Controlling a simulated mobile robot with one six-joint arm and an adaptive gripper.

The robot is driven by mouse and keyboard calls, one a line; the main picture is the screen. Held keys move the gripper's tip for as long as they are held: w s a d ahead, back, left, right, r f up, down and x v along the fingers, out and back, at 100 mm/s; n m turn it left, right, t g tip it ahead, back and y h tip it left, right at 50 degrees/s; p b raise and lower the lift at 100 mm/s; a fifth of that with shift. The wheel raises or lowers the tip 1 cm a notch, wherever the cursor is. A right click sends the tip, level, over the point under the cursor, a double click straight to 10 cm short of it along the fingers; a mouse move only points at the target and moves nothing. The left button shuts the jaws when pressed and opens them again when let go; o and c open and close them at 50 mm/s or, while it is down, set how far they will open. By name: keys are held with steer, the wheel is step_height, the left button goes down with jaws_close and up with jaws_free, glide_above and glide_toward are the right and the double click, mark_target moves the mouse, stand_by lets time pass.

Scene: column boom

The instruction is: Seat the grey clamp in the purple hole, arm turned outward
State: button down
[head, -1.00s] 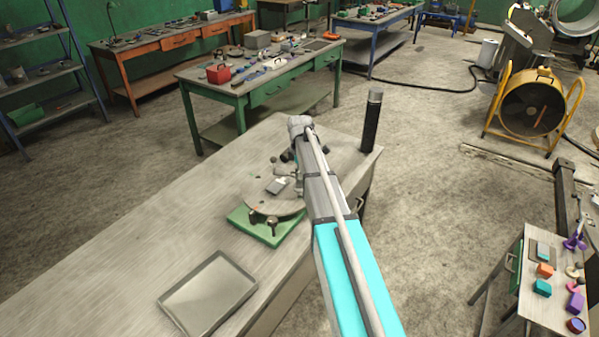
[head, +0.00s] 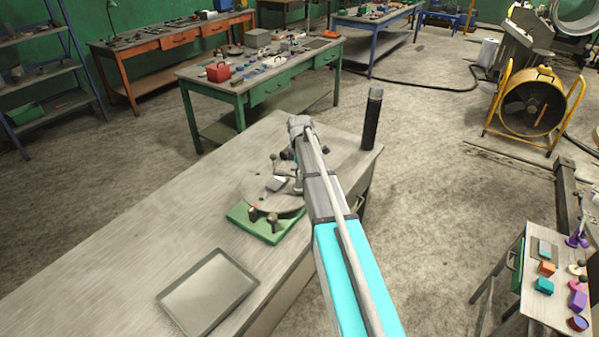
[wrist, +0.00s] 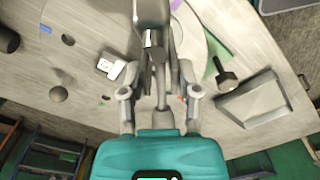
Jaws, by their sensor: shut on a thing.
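My gripper (wrist: 160,104) shows in the wrist view with its two fingers on either side of a grey clamp (wrist: 152,38), shut on it. The clamp has a thick upper part and a thin stem between the fingers. Below is a round grey plate (head: 248,190) on a green base in the head view. A small purple patch (wrist: 176,4) shows at the top edge of the wrist view, beside the clamp; I cannot tell whether it marks the hole. In the head view my arm hides the gripper and most of the clamp.
A pale block (wrist: 110,68) lies on the plate. A dark knob (wrist: 225,80) stands by the plate's edge. A shallow tray (head: 208,290) lies at the bench front, and a black cylinder (head: 372,118) stands at the far corner. The bench's left side is clear.

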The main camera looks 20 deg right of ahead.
steer(key=shift+f+b, duration=1.5)
steer(key=shift+f, duration=0.1)
steer(key=c, duration=0.6)
jaws_free()
steer(key=shift+r, duration=0.2)
steer(key=shift+r+p, duration=3.65)
steer(key=shift+p, duration=0.15)
steer(key=o, duration=0.6)
steer(key=shift+c, duration=0.2)
